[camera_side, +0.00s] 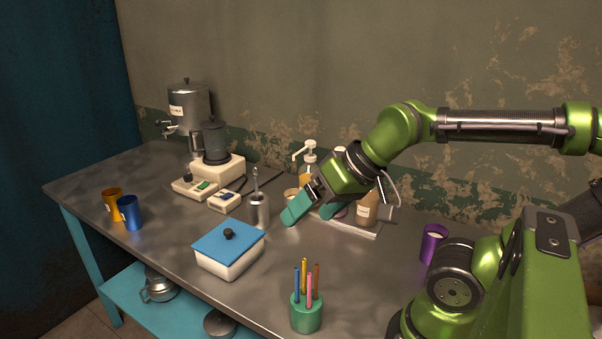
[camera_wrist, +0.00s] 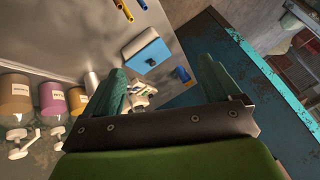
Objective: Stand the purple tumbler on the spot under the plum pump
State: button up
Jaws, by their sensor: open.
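The purple tumbler (camera_side: 432,244) stands upright on the right part of the table in the side view, close to my arm's base. It is not seen in the wrist view. The plum pump (camera_wrist: 53,98) is the middle of three labelled bottles at the left of the wrist view. In the side view it is mostly hidden behind my gripper. My gripper (camera_side: 314,212) is open and empty above the table, in front of the pump bottles and well left of the tumbler. Its teal fingers are spread in the wrist view (camera_wrist: 163,75). The spot under the plum pump cannot be made out.
The pump bottles stand on a pale tray (camera_side: 367,232), with an amber one (camera_wrist: 77,98) and a brown one (camera_wrist: 15,98). A metal cup (camera_side: 260,212), blue-lidded box (camera_side: 228,256), green pencil holder (camera_side: 306,316) and blue cup (camera_side: 130,213) stand around. Bare table lies between tray and pencil holder.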

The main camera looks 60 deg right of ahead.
notch_tip(320, 180, up, 5)
jog(key=s+d+f+n+g+h, duration=0.35)
jog(key=d+f+n+g, duration=0.35)
jog(key=d+f+g, duration=0.55)
jog(key=s+d+r+n+g+h, duration=0.2)
jog(key=d+r+n+g+h, duration=0.2)
jog(key=d+r+g+h, duration=0.7)
jog(key=t+y, duration=0.1)
jog(key=y, duration=0.2)
send_near(433, 245)
jog(key=shift+h, duration=0.25)
jog(key=w, duration=0.4)
jog(key=shift+d+r, duration=0.1)
jog(key=shift+r, duration=0.05)
jog(key=shift+s+d+f, duration=0.1)
jog(key=shift+s+f, duration=0.05)
jog(key=shift+f, duration=0.2)
jog(key=x, duration=1.1)
jog(key=shift+f, duration=0.15)
jog(key=shift+f+x, duration=0.15)
jog(key=shift+x, duration=1.25)
jog(key=shift+f+x, duration=0.15)
jog(key=shift+x, duration=1.2)
